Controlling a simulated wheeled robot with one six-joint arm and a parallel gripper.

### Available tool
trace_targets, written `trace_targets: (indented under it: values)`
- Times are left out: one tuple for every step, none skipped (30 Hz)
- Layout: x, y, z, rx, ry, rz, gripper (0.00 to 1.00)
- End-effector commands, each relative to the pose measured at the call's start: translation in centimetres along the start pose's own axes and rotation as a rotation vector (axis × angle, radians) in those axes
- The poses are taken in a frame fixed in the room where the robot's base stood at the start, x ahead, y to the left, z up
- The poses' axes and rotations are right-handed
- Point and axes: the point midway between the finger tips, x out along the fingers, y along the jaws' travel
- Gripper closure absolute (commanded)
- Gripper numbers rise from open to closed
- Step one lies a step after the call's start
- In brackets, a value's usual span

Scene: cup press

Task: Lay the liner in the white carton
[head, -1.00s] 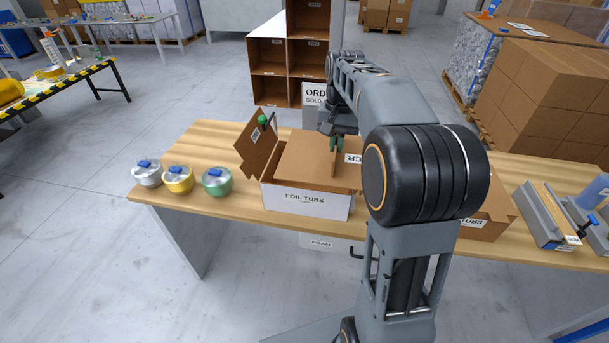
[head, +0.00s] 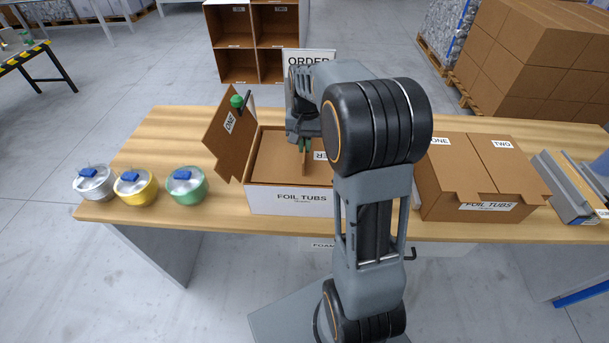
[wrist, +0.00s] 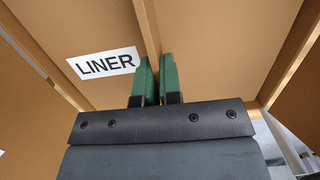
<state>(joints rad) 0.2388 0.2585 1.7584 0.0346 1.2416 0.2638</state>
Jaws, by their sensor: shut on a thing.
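The white carton (head: 262,201), labelled FOIL TUBS, stands open on the wooden table. The liner (head: 276,158) is a flat brown cardboard sheet with an upright fin. It sits within the carton's opening, seemingly below the rim; I cannot tell whether it touches the bottom. My gripper (head: 305,145) is over the carton, its green fingers shut on the fin. The wrist view shows the fingers (wrist: 156,80) on either side of the fin, beside the LINER label (wrist: 104,63). My arm hides the carton's right part.
The carton's flap ONE (head: 222,145) stands up at the left, by a green-knobbed post (head: 237,102). Three lidded tubs, silver (head: 94,188), yellow (head: 135,192) and green (head: 187,190), stand left. A closed brown carton (head: 470,175) and a grey fixture (head: 566,190) are right.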

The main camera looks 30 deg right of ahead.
Motion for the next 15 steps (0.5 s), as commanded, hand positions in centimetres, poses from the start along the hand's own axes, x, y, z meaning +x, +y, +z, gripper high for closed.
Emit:
trace_targets:
  values:
    - [1.4,-0.1,-0.1,-0.001,-0.004,0.001,1.0]
    - [2.1,-0.1,-0.2,-0.002,-0.005,0.001,1.0]
    - [3.0,-0.1,-0.3,-0.002,-0.004,0.001,1.0]
    - [3.6,-0.1,-0.3,-0.002,-0.004,0.001,1.0]
    - [4.1,-0.1,-0.4,-0.002,-0.004,0.001,1.0]
    - [4.8,-0.1,-0.5,-0.003,-0.003,0.001,1.0]
    - [5.3,-0.1,-0.6,-0.003,-0.003,0.001,1.0]
    - [5.7,-0.1,-0.6,-0.003,-0.002,0.001,1.0]
    - [6.2,-0.1,-0.7,-0.003,-0.002,0.0,1.0]
    - [6.5,-0.1,-0.7,-0.003,-0.002,0.001,1.0]
    - [6.7,-0.1,-0.8,-0.002,-0.002,0.0,1.0]
    - [7.0,-0.1,-0.8,-0.002,-0.001,0.0,1.0]
    - [7.1,-0.1,-0.9,-0.002,0.0,0.0,1.0]
    - [7.2,-0.1,-0.9,-0.002,0.0,0.0,1.0]
    - [7.3,-0.1,-0.9,-0.002,0.0,0.0,1.0]
